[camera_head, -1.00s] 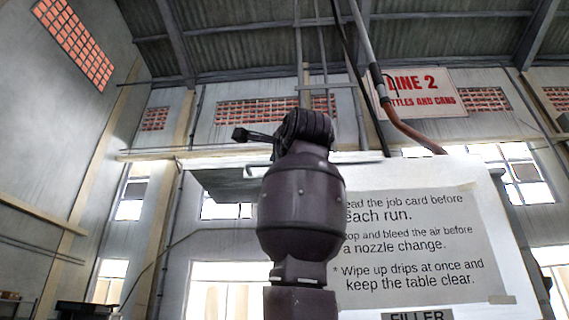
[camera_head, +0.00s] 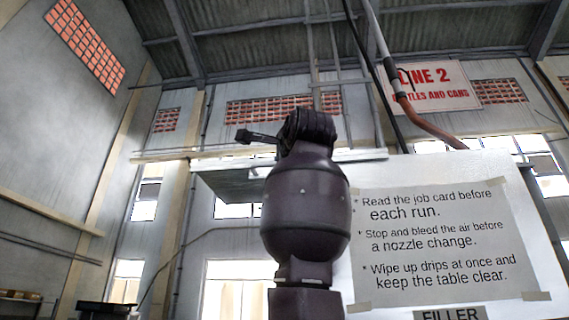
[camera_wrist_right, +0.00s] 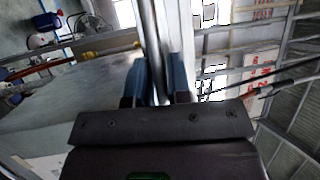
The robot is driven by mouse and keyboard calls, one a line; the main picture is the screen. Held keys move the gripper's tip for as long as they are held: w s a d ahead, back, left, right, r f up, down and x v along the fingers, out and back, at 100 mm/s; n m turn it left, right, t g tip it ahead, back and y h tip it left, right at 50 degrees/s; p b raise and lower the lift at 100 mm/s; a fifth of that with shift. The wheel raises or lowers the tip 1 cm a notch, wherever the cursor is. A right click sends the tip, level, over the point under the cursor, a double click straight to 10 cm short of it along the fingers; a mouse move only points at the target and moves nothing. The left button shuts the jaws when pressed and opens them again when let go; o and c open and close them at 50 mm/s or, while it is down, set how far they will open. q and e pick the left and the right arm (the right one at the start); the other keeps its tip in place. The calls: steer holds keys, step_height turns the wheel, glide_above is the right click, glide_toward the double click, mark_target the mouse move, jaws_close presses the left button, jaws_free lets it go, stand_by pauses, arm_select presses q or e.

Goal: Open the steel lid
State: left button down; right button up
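I cannot make out the steel lid for certain in either view. In the right wrist view my right gripper (camera_wrist_right: 158,80) shows two blue fingers with a narrow gap between them. A bright silvery strip (camera_wrist_right: 152,25) runs down from the top edge into that gap. I cannot tell whether the fingers hold it or it lies behind them. My left gripper is not in view. A dark, rounded arm link of mine stands upright in the middle of the head view and hides part of what is behind it.
A white panel with a printed notice (camera_head: 445,240) and a FILLER label (camera_head: 450,314) stands at the right of the head view. A grey slab (camera_head: 232,180) is behind the arm link. The right wrist view shows a pale surface (camera_wrist_right: 60,105) at left.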

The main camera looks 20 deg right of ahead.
steer(key=shift+o, duration=1.4)
steer(key=b+v, duration=0.3)
steer(key=v, duration=0.7)
steer(key=shift+s, duration=0.4)
steer(key=shift+f, duration=0.1)
